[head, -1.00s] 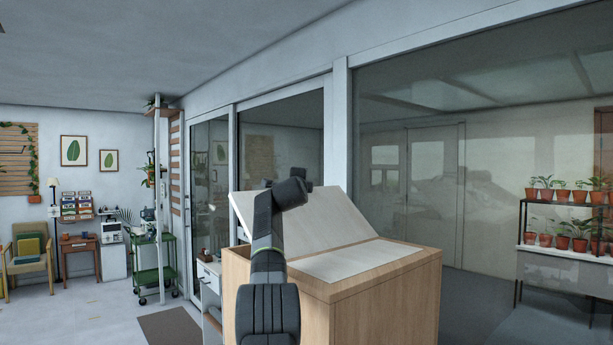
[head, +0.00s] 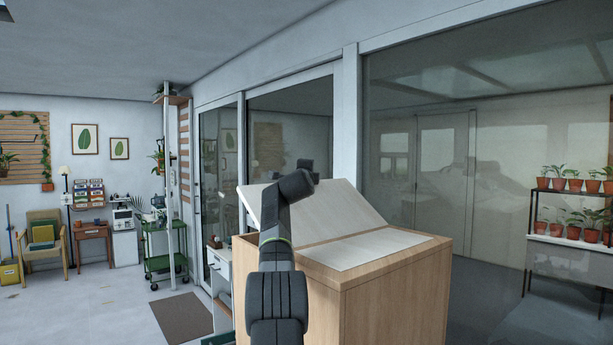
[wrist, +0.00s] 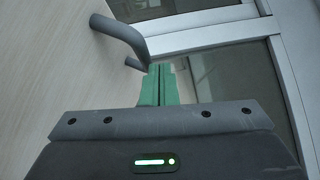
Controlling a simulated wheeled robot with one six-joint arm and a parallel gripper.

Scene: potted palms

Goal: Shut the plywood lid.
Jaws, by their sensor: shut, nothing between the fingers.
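The plywood lid (head: 335,212) is tilted up and open on top of a wooden box (head: 390,300). In the wrist view the pale wood surface (wrist: 45,80) on the left looks like the lid, with a grey bar handle (wrist: 122,38) on it. My gripper (wrist: 160,70) has green fingers, closed together and empty, close to the handle's lower end. I cannot tell whether they touch it. In the head view my arm stands in front of the box and lid, and the fingers are hidden.
A flat pale panel (head: 368,249) covers the near part of the box top. Glass sliding doors (head: 290,130) stand behind the box. A green cart (head: 165,250) and a dark mat (head: 181,318) are to the left. Potted plants on a stand (head: 570,230) are at right.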

